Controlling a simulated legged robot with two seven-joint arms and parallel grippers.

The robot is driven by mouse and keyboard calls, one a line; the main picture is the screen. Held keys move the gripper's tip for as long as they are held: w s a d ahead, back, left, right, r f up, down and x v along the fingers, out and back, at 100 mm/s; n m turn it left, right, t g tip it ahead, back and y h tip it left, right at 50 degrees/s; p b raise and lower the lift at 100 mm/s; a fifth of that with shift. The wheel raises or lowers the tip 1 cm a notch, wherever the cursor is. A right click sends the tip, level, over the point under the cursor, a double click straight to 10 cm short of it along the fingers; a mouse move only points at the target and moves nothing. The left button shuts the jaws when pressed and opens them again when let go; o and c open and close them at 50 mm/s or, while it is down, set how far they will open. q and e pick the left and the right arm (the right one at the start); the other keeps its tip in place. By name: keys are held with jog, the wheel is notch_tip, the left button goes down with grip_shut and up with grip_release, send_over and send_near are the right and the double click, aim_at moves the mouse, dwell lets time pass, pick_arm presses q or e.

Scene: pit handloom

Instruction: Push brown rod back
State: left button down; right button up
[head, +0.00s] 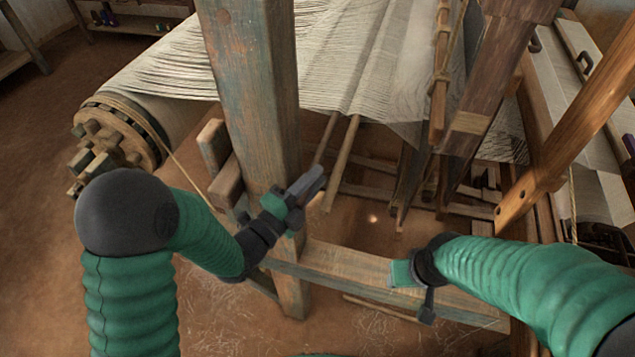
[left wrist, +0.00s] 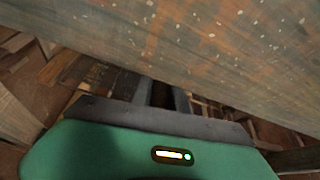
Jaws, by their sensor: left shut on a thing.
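Two thin brown rods run under the pale warp threads in the head view. The left rod (head: 327,137) reaches down to my left gripper (head: 312,184), which is shut on its near end beside the thick upright post. The other rod (head: 342,163) lies just to the right, its near end free. In the left wrist view my left gripper's dark fingers (left wrist: 161,96) show beyond the green housing, close under a worn wooden beam; the rod is hard to make out there. My right gripper (head: 427,305) is low over the front beam; its fingers are mostly hidden.
The thick wooden post (head: 252,90) stands close beside my left gripper. A horizontal beam (head: 350,275) crosses in front. The toothed warp roller (head: 118,135) is at left, and slanted frame timbers (head: 575,125) stand at right. Bare floor lies at lower left.

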pick_arm(q)
jog(key=c, duration=1.5)
grip_release()
jog(key=shift+a+f, duration=0.15)
jog(key=shift+f, duration=0.1)
jog(key=shift+c, duration=0.2)
jog(key=shift+o, duration=1.2)
jog(key=shift+w+a, duration=0.1)
jog(key=shift+r, duration=0.1)
jog(key=shift+a, duration=0.1)
